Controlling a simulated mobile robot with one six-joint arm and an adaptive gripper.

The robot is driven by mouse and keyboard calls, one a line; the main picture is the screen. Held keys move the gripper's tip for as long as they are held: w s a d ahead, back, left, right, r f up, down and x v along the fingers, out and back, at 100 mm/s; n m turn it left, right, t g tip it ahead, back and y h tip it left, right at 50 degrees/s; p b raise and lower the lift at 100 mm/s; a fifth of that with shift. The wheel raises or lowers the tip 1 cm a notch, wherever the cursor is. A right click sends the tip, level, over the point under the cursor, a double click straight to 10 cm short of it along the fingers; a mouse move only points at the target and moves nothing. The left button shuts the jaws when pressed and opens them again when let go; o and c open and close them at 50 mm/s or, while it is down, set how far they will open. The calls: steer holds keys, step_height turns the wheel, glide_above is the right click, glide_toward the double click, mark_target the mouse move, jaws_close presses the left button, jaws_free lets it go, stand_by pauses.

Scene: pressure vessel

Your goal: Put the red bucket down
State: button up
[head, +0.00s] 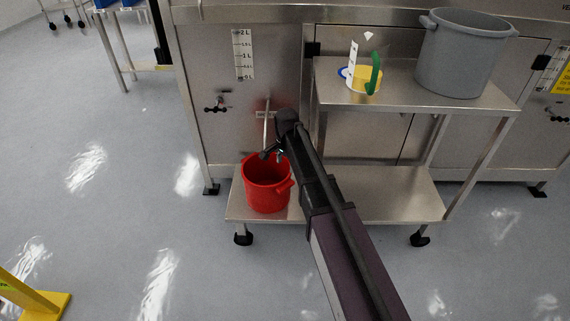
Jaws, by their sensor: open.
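The red bucket (266,191) stands upright on the left end of the low metal shelf (372,207) of a cart, in front of the steel vessel. Its open mouth faces up, and a lug shows on its right side. My gripper (272,155) is at the far end of my arm, just above the bucket's back rim. It is open, and nothing shows between its fingers. Whether a finger touches the bucket's rim or handle I cannot tell. My arm covers part of the shelf to the right of the bucket.
The steel vessel wall (215,75) with a valve (216,107) rises behind. A yellow stand (35,297) is at lower left. The floor to the left is clear.

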steer(key=shift+r+p, duration=0.5)
steer(key=shift+r, duration=0.25)
stand_by(0.5)
